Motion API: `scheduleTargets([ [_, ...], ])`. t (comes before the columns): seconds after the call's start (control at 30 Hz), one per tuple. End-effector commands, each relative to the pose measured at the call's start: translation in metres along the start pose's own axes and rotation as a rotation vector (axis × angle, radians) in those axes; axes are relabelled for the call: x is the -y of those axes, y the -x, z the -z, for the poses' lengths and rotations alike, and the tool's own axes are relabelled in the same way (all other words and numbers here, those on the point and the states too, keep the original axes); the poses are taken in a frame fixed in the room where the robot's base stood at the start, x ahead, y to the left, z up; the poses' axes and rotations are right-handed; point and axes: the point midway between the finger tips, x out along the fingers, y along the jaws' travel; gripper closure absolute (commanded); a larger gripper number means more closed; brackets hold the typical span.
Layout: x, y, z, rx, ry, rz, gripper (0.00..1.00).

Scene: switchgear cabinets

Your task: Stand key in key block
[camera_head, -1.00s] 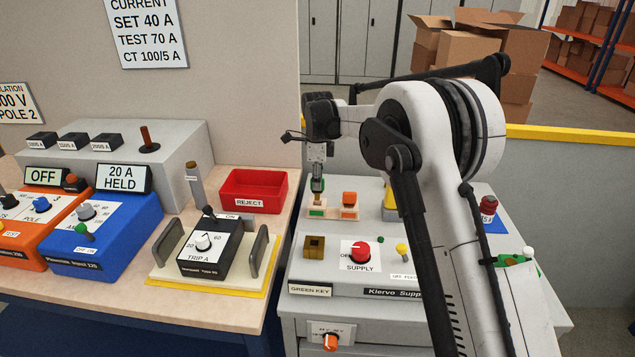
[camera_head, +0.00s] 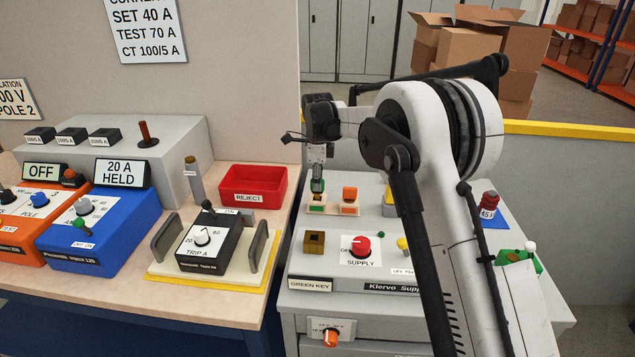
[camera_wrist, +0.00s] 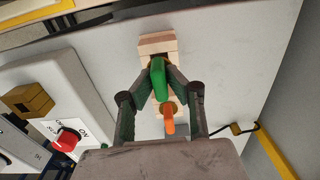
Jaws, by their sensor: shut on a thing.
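A green key (camera_wrist: 160,78) is between my gripper's fingers (camera_wrist: 160,75); my gripper is shut on it. The key is at one end of a pale wooden rack (camera_wrist: 157,43), and I cannot tell whether it is seated or lifted. In the head view my gripper (camera_head: 317,188) points down over the rack's left place. The key block (camera_head: 314,242) is a small brown block with a square opening on top, nearer the front, behind the GREEN KEY label. It also shows in the wrist view (camera_wrist: 28,98), at the left.
An orange key (camera_head: 350,193) stands beside the green one in the rack. A red SUPPLY knob (camera_head: 361,246) sits right of the key block, with a small yellow-topped lever (camera_head: 403,244) further right. A red REJECT bin (camera_head: 253,185) stands on the left bench.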

Motion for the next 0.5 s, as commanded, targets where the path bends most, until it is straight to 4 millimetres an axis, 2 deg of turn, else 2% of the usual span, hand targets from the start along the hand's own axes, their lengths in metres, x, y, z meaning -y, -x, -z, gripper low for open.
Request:
scheduleTargets([
  [0.5,0.0,-0.012,0.0,0.0,0.0,0.0,1.0],
])
